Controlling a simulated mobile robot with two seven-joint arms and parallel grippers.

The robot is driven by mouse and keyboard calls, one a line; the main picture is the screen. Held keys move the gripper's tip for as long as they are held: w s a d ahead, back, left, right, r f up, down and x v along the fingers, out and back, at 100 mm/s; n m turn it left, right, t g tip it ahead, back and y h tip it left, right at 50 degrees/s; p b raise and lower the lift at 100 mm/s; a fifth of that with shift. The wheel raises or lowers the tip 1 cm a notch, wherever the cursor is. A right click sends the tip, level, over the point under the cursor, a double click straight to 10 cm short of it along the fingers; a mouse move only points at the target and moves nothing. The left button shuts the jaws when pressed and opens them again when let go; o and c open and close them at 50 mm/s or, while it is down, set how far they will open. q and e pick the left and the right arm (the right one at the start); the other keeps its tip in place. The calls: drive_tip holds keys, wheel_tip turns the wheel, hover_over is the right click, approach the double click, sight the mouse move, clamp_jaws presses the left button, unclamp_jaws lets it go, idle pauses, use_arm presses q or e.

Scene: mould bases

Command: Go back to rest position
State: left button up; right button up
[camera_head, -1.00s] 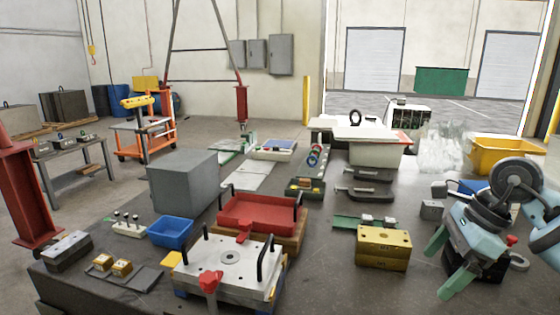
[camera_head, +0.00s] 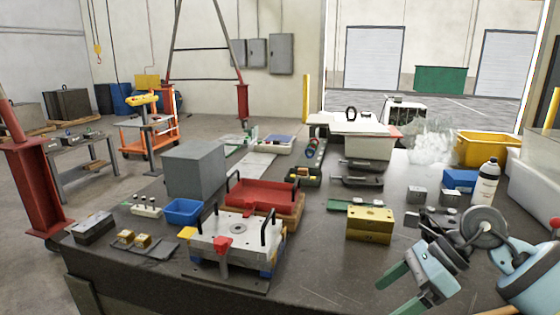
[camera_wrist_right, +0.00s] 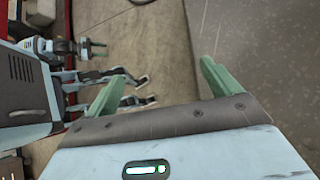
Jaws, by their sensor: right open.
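My right gripper (camera_head: 387,300) is low at the right of the head view, by the front right part of the dark workbench (camera_head: 325,270). Its two green fingers are apart, with nothing between them. In the right wrist view the open fingers (camera_wrist_right: 160,70) also show, with bare grey-brown surface beyond them. My left gripper does not show in the head view. Parts of my own body fill the left of the right wrist view.
Near the right arm stand a brass block (camera_head: 370,226), small grey blocks (camera_head: 417,195) and a white bottle (camera_head: 486,183). A mould base (camera_head: 236,238) with black handles and a red tray (camera_head: 262,196) sit mid-bench. The bench front between mould base and gripper is clear.

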drive_tip(key=s+a+f+m+t+y+p, duration=0.25)
drive_tip(key=s+a+m+t+y, duration=0.35)
drive_tip(key=a+m+y, duration=0.6)
drive_tip(key=s+d+f+m+t+h, duration=0.3)
drive_tip(key=f+m+h, duration=0.2)
drive_tip(key=m, duration=0.4)
drive_tip(key=s+d+f+m+t+h+p, duration=0.1)
drive_tip(key=s+d+f+m+t+h, duration=0.2)
drive_tip(key=f+m, duration=0.45)
drive_tip(key=s+d+f+m+t+h, duration=0.2)
drive_tip(key=f+m+t+h, duration=0.3)
drive_tip(key=m, duration=0.6)
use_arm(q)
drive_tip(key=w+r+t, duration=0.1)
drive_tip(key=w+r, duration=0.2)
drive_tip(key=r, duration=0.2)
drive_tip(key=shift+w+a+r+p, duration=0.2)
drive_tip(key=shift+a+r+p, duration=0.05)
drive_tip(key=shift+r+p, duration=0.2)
use_arm(e)
drive_tip(key=s+d+f+m+g+h, duration=0.2)
drive_tip(key=s+f+m+g, duration=0.2)
drive_tip(key=s, duration=0.6)
drive_tip(key=s+d+f+m+g+h, duration=0.2)
drive_tip(key=s+f+m+g+h, duration=0.1)
drive_tip(key=s+f, duration=0.4)
drive_tip(key=s+m+g, duration=0.1)
drive_tip(key=s+m, duration=0.1)
drive_tip(key=shift+s+f+h, duration=0.3)
drive_tip(key=shift+s, duration=0.05)
